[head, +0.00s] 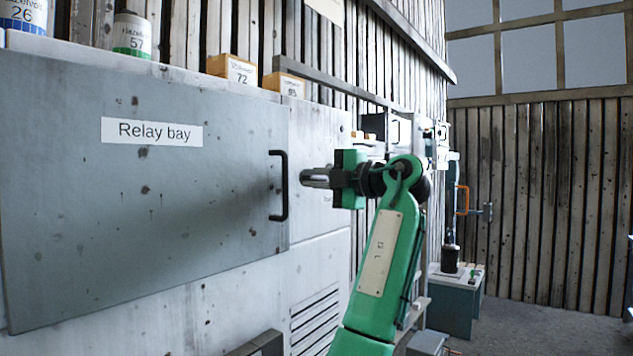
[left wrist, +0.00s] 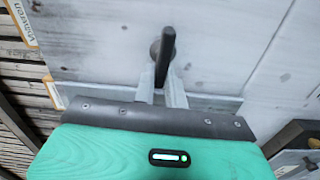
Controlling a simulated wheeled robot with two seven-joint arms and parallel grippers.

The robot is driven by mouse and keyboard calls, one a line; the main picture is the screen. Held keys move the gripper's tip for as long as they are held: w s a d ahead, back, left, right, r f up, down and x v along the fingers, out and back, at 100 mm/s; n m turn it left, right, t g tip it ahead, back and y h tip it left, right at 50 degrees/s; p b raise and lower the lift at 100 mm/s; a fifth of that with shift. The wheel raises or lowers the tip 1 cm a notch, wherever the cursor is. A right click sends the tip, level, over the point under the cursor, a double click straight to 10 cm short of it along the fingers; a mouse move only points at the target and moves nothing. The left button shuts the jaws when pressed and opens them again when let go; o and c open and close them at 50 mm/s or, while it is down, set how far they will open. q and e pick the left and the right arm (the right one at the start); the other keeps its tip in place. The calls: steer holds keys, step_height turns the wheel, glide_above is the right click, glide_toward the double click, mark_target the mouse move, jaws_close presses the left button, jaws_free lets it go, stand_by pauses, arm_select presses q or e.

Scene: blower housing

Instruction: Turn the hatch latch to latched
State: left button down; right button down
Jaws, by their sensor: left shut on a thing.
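The hatch latch (left wrist: 166,50) is a dark lever on a round base on the pale panel in the left wrist view. My left gripper (left wrist: 162,84) is shut on the lever's near end, one finger on each side. In the head view my left gripper (head: 308,178) reaches the cabinet face just right of the grey hatch (head: 80,220), which is labelled "Relay bay" and has a black handle (head: 282,186). The latch is not made out in the head view. My right gripper is not in view.
Cans (head: 132,34) and small boxes (head: 232,69) stand on top of the cabinet. A vent grille (head: 315,318) is low on its face. A teal stand (head: 455,300) with a dark upright device is at the back right. Open floor (head: 540,328) lies at the right.

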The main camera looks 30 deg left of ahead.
arm_select(q)
steer(key=shift+f+n, duration=0.1)
steer(key=shift+n, duration=0.3)
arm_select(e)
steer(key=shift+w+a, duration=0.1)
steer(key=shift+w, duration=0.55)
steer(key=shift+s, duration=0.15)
arm_select(q)
steer(key=c, duration=1.4)
jaws_free()
steer(key=shift+c, duration=0.2)
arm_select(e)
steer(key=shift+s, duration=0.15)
arm_select(q)
steer(key=shift+d, duration=0.15)
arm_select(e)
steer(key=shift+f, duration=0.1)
